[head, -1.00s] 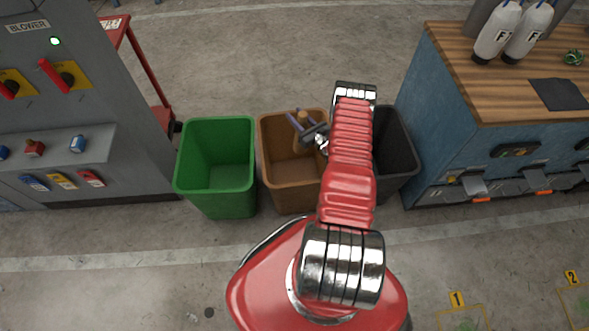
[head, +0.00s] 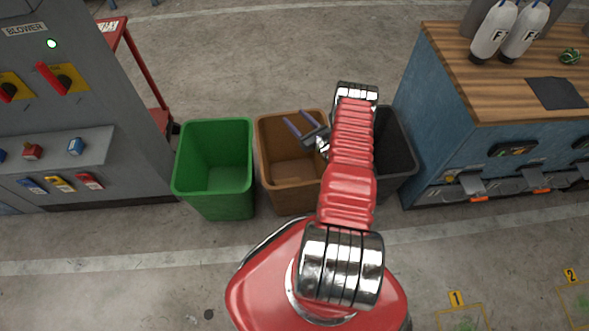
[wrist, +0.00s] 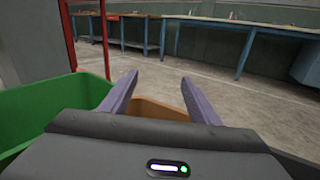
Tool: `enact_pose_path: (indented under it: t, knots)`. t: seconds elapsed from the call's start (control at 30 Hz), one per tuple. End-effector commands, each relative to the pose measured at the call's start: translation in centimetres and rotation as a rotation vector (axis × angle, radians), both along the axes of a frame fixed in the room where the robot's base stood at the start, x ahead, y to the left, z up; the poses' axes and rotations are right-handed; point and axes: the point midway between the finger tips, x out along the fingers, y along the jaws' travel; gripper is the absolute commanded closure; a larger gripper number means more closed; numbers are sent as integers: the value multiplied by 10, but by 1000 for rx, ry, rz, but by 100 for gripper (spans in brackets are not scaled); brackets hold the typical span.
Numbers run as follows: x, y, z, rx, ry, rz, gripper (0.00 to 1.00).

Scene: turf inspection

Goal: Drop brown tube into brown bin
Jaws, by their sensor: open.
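The brown bin (head: 291,197) stands on the floor between a green bin and a black bin. My gripper (head: 297,121) is over the brown bin's opening, with its two purple fingers spread apart and nothing between them. In the wrist view my gripper (wrist: 160,92) is also open and empty, with a strip of the brown bin (wrist: 148,108) showing between the fingers. The brown tube is not visible in either view now. The part of the bin's inside that I see looks bare, but my arm and gripper hide its right side.
The green bin (head: 214,205) stands close on the left and the black bin (head: 398,150) on the right, partly behind my arm. A grey control cabinet (head: 90,105) is at the left, and a blue workbench (head: 440,120) with a wooden top is at the right.

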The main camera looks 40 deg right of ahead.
Motion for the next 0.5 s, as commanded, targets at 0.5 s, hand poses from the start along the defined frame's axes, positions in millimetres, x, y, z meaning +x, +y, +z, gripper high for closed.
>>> enact_pose_path:
  t: [0.5]
  knots:
    - [-88,4,0,2,0,-5,44]
